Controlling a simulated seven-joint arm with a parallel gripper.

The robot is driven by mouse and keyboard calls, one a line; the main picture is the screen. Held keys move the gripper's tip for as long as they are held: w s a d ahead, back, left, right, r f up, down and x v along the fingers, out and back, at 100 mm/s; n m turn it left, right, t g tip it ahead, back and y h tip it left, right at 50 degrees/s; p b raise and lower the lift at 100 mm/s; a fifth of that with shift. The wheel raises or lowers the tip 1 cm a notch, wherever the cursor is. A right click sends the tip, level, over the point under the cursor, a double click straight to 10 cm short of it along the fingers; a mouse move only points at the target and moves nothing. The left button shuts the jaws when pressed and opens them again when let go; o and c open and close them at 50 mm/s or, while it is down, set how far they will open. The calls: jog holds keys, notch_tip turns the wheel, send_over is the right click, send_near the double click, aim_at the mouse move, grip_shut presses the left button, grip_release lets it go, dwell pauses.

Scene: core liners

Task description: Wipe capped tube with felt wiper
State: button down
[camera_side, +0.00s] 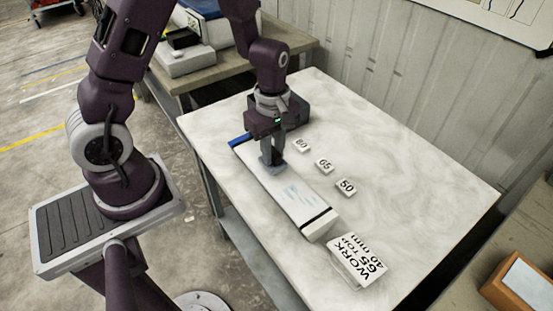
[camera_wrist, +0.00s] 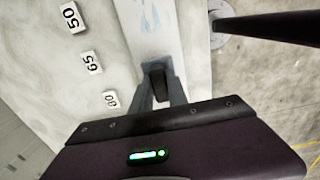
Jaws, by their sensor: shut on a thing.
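The capped tube (camera_side: 297,200) is a long white square-sided body lying on the pale table, with a blue end (camera_side: 238,141) at its far left and a black band (camera_side: 318,218) near its other end. Pale blue smears mark its upper face; they also show in the wrist view (camera_wrist: 149,18). My gripper (camera_side: 272,160) is over the blue-end half of the tube. It is shut on a dark grey piece, the felt wiper (camera_wrist: 157,82), which shows between the fingers in the wrist view. The wiper appears low over the tube's top; I cannot tell whether it touches.
Number tags 80 (camera_side: 301,145), 65 (camera_side: 324,165) and 50 (camera_side: 346,187) stand in a row right of the tube. A printed work card (camera_side: 358,262) lies near the table's front. A dark block (camera_side: 293,106) is behind my gripper. The table's right side is clear.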

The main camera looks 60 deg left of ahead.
aim_at(273, 150)
jog(key=shift+r, duration=3.1)
jog(key=w+d+f, duration=0.1)
jog(key=w+d, duration=0.7)
jog(key=w, duration=0.2)
jog(key=w+d+f, duration=0.1)
jog(key=w+d, duration=0.1)
jog(key=d, duration=0.6)
jog(key=w+d+f, duration=0.1)
jog(key=w+d, duration=0.1)
jog(key=d, duration=0.6)
jog(key=f, duration=1)
jog(key=shift+w+d+f, duration=0.1)
jog(key=shift+w, duration=0.15)
jog(key=shift+f, duration=0.1)
jog(key=c, duration=1.3)
grip_release()
